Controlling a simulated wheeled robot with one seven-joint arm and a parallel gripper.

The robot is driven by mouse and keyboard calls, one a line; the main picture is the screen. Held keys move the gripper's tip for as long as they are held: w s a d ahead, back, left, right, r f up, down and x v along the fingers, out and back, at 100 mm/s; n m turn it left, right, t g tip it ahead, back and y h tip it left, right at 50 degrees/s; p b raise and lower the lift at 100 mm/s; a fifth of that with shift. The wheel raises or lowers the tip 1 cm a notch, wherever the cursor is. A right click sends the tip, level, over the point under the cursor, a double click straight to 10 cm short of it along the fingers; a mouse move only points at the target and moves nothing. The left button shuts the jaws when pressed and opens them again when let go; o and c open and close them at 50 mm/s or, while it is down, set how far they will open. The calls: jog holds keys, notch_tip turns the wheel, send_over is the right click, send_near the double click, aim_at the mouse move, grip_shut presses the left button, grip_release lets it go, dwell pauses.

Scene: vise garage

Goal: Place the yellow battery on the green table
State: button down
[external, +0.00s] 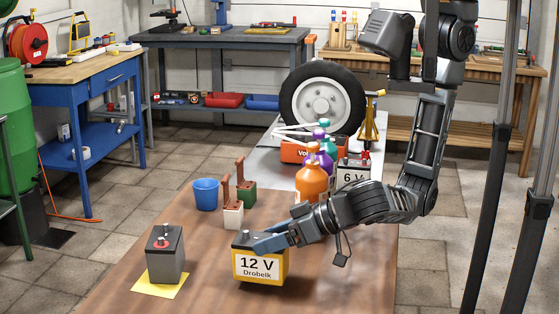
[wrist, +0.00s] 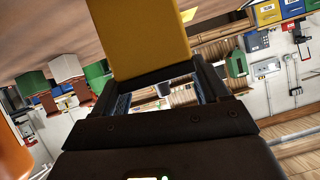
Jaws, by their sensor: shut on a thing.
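The yellow battery (external: 259,266) has a white label reading 12 V Drobeik and a dark top. It is upright at the front of the brown wooden table in the external view. My gripper (external: 268,243) is shut on its upper part from the right. I cannot tell whether its base touches the tabletop. In the wrist view the yellow battery (wrist: 150,38) fills the top middle, between the fingers of my gripper (wrist: 158,90). No green tabletop shows clearly; a green frame (external: 8,205) is cut off at the left edge, beside a green barrel (external: 14,120).
On the brown table (external: 215,285) stand a grey battery (external: 165,262) on a yellow sheet, a blue cup (external: 206,194), two brushes, and orange and purple bottles (external: 312,184). A wheel (external: 322,104) stands behind. A blue workbench (external: 88,80) is at left; floor is free between.

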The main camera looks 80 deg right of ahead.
jog(key=shift+f, duration=0.75)
jog(key=shift+f+b, duration=0.2)
jog(key=shift+b, duration=0.2)
grip_release()
jog(key=shift+r, duration=0.15)
jog(key=v, duration=1.2)
